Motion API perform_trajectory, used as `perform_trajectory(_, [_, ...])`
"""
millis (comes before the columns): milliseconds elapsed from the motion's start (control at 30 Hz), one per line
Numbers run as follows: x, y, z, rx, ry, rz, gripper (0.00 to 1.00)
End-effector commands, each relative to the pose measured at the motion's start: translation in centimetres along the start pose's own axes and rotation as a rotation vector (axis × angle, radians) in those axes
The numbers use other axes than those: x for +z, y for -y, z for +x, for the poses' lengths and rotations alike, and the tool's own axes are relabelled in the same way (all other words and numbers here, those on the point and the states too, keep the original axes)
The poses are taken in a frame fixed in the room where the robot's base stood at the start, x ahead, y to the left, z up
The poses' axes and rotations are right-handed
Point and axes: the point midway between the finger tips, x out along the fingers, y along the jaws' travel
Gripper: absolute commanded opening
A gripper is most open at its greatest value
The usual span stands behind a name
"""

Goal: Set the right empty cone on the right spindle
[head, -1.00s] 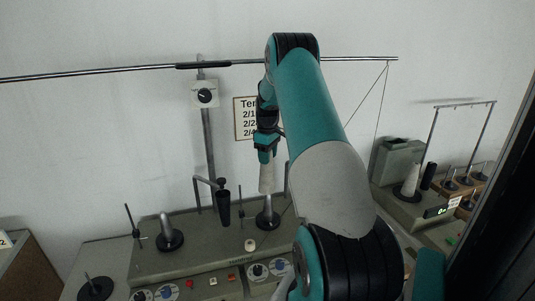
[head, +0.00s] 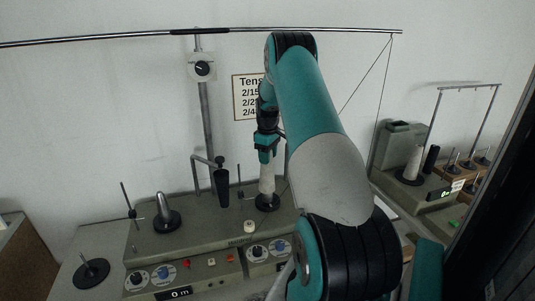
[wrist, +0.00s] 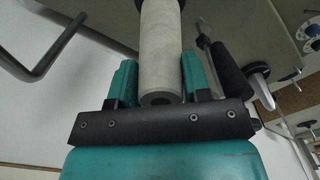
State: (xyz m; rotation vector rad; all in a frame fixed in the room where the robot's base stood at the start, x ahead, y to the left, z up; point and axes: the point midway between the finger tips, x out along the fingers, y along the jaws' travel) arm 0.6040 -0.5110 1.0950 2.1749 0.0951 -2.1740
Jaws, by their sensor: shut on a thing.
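The pale grey empty cone (head: 267,180) is upright between the fingers of my gripper (head: 266,157), which is shut on its upper part. The cone stands over the right spindle, whose black base disc (head: 267,203) shows right below it. The spindle post is hidden, so the cone appears to be around it; whether it rests fully on the disc I cannot tell. In the wrist view the cone (wrist: 160,45) lies between the two teal fingers of my gripper (wrist: 160,75), with its far end at a dark disc at the top edge.
The left spindle (head: 163,208) stands bare on its black disc. A black cylinder (head: 222,187) on a bent rod and a thin post stand close left of the cone. The control panel (head: 207,262) is in front. A horizontal rail (head: 100,38) runs above. Another machine (head: 440,195) stands at right.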

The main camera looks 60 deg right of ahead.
Motion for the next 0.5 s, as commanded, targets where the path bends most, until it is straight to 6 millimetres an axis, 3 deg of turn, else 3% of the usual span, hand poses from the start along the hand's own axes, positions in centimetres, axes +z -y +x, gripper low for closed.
perform_trajectory(200, [0.0,0.0,2.2,-0.001,0.001,0.0,0.1])
perform_trajectory(500, [-0.1,0.0,3.7,0.0,0.0,-0.001,0.1])
